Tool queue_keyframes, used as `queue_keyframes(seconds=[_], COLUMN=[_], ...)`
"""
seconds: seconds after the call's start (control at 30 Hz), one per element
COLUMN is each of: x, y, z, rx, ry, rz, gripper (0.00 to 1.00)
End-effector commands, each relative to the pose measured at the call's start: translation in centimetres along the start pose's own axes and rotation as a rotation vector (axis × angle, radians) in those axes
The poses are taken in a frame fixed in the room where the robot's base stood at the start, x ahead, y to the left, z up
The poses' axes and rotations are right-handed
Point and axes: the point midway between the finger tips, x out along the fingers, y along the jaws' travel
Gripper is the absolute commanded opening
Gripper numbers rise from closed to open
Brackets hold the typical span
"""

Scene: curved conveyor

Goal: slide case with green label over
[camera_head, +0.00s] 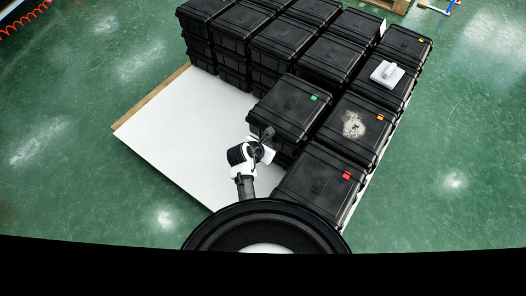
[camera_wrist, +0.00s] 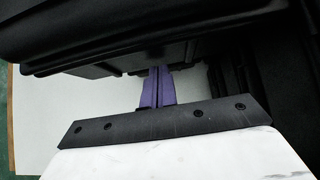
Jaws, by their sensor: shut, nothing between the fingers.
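The case with the green label (camera_head: 289,107) is a black lidded case on top of a stack, at the near left of the group in the head view. Its green label sits at the lid's right corner. In the wrist view its dark underside and edge (camera_wrist: 110,50) fill the top. My gripper (camera_head: 268,140) is at the case's near left side, low against it. In the wrist view its purple fingers (camera_wrist: 158,86) are together, with nothing between them. Their tips reach the case's lower edge; whether they touch cannot be told.
A case with a red label (camera_head: 318,186) stands close at the right. A case with an orange label (camera_head: 356,131) has a pale speckled patch. A grey-white object (camera_head: 386,73) lies on another case. The white pallet board (camera_head: 182,130) is bare at left.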

Motion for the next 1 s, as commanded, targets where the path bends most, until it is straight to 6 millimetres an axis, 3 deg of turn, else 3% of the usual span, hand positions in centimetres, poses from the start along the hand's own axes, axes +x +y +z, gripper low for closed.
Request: queue_keyframes(seconds=[0.43, 0.73, 1.0], x=[0.3, 3.5, 4.5], y=[0.0, 0.0, 0.0], z=[0.6, 4.0, 4.6], rx=[0.000, 0.002, 0.000], ry=[0.000, -0.002, -0.002], rz=[0.001, -0.001, 0.002], gripper=[0.00, 0.00, 0.00])
